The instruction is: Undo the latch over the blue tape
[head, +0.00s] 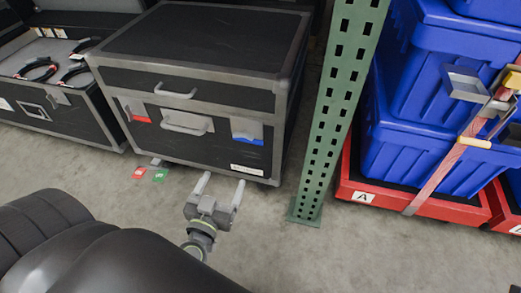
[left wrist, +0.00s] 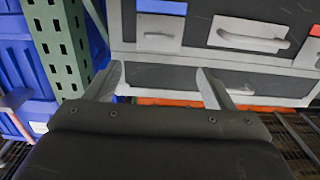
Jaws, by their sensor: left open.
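The black case (head: 190,75) with grey edges stands on the floor at the upper left of the head view. On its front right is a pale grey latch (head: 246,128) with blue tape (head: 248,140) at its lower edge. In the left wrist view the latch (left wrist: 158,27) shows above the fingers, with blue patches on it. Whether it is fastened I cannot tell. My left gripper (head: 222,182) is open and empty, in front of and below the latch, apart from it. In the wrist view its fingers (left wrist: 160,72) point at the case. My right gripper is not seen.
Another latch with red tape (head: 141,119) and a handle (head: 186,122) are to the left. A green perforated post (head: 335,110) stands close to the right. Blue totes (head: 415,155) sit strapped on a red base (head: 380,196). Red and green tags (head: 160,175) lie below the case.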

